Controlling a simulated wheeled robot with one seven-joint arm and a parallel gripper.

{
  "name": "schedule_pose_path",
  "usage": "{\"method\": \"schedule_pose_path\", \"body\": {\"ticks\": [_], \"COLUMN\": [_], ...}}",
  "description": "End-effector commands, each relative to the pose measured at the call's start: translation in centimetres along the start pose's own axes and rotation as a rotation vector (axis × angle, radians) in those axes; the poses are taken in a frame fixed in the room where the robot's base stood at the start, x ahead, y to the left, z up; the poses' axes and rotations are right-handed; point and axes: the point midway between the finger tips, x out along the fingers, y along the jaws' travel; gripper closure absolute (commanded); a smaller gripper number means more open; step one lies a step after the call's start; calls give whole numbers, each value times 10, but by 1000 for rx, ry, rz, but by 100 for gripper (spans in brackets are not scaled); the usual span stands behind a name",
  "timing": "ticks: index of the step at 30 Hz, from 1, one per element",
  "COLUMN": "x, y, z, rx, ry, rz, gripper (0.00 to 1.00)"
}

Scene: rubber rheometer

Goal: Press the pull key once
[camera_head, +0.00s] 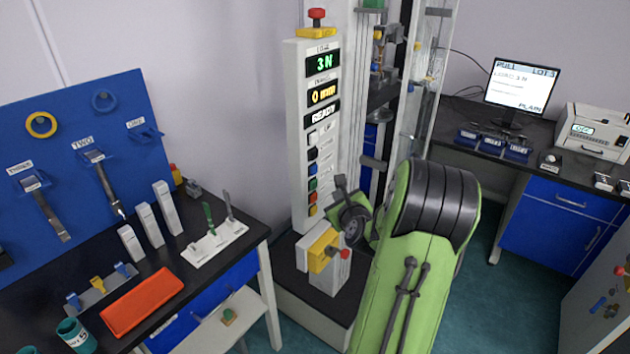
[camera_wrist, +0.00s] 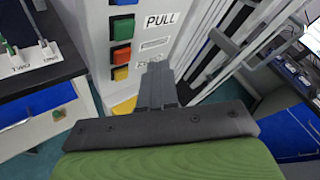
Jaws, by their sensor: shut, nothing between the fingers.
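The key panel is the front of a tall white column (camera_head: 302,95), with a vertical row of coloured keys. In the wrist view the PULL label (camera_wrist: 162,19) is to the right of a green key (camera_wrist: 122,28), which also shows in the head view (camera_head: 313,183). A blue key (camera_wrist: 122,3) is above it, a red one (camera_wrist: 122,54) and an orange one (camera_wrist: 121,73) below. My gripper (camera_wrist: 158,70) is shut and empty, its tips below and right of the green key in the wrist view. In the head view my gripper (camera_head: 341,184) is just right of the keys. Contact cannot be told.
Displays (camera_head: 322,65) on the column read 3 N and READY. A red stop button (camera_head: 317,14) tops it. A yellow block with a red knob (camera_head: 322,250) stands at its base. A bench (camera_head: 60,290) with tools is left, a monitor (camera_head: 522,84) right.

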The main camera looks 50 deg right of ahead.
Motion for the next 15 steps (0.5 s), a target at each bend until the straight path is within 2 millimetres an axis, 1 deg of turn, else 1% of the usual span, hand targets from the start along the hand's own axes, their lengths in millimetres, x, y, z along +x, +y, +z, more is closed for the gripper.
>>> {"method": "schedule_pose_path", "body": {"ticks": [1,5,9,15], "x": [4,16,23,26], "y": [4,12,17,19], "z": [8,17,20,20], "rx": [-1,0,0,0], "ry": [-3,-2,-1,-1], "rz": [5,3,1,-1], "gripper": [100,100,100,100]}}
